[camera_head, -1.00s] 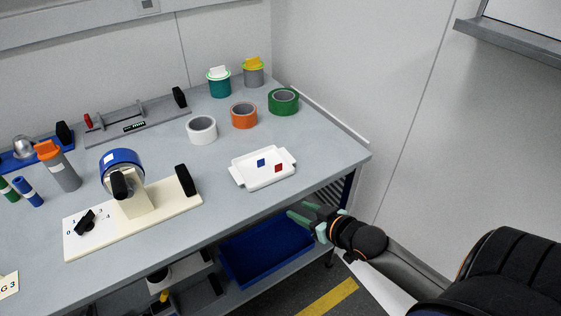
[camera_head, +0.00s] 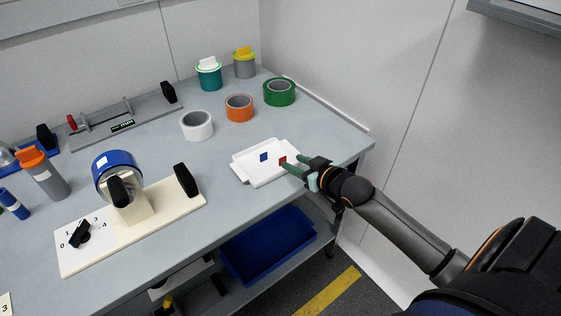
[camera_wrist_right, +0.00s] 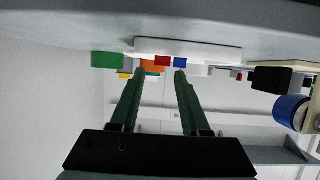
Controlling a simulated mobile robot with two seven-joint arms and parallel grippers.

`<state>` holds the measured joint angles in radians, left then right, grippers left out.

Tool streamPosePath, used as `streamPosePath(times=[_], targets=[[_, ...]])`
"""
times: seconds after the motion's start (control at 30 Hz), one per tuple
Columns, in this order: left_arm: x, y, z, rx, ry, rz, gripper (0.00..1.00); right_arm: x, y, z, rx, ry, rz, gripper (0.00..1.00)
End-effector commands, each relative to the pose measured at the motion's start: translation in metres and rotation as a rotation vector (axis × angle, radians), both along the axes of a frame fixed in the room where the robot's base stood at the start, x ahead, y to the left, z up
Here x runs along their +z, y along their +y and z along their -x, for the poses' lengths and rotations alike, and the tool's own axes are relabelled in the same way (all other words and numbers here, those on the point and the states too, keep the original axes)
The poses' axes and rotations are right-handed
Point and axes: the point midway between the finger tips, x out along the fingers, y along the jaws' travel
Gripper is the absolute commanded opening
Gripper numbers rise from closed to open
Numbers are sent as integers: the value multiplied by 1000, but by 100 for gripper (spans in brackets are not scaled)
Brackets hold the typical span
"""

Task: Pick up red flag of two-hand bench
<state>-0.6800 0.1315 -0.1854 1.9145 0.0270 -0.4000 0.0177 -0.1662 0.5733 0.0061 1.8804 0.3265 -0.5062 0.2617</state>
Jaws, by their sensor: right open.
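The red flag (camera_head: 283,160) is a small red square on the white tray-like piece (camera_head: 250,177), to the right of a blue square (camera_head: 264,157). My right gripper (camera_head: 293,163) is open and empty at the tray's right edge, its green fingers pointing at the red flag. Whether a finger touches the tray, I cannot tell. In the right wrist view, which is upside down, the red flag (camera_wrist_right: 162,61) and the blue square (camera_wrist_right: 180,62) lie beyond the open fingertips, roughly between them. My left gripper is not in view.
White (camera_head: 197,126), orange (camera_head: 239,108) and green (camera_head: 279,92) tape rolls stand behind the tray. A cream fixture (camera_head: 130,232) with a blue-rimmed drum stands to the left. A blue bin (camera_head: 262,250) sits below the bench. The bench surface around the tray is clear.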

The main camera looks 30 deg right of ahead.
Motion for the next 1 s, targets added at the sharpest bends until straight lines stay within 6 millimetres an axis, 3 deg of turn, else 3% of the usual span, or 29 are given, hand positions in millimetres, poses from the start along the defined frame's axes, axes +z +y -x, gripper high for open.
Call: streamPosePath(times=[0.27, 0.6, 0.93, 1.0], targets=[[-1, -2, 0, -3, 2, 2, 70, -6, 1, -15, 1, -1, 0, 46], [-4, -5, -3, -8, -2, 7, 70, -22, 5, -53, 0, -1, 0, 46], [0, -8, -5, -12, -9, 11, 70, -24, 6, -58, 1, 0, 1, 46], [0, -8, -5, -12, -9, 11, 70, -24, 6, -57, 1, 0, 1, 38]])
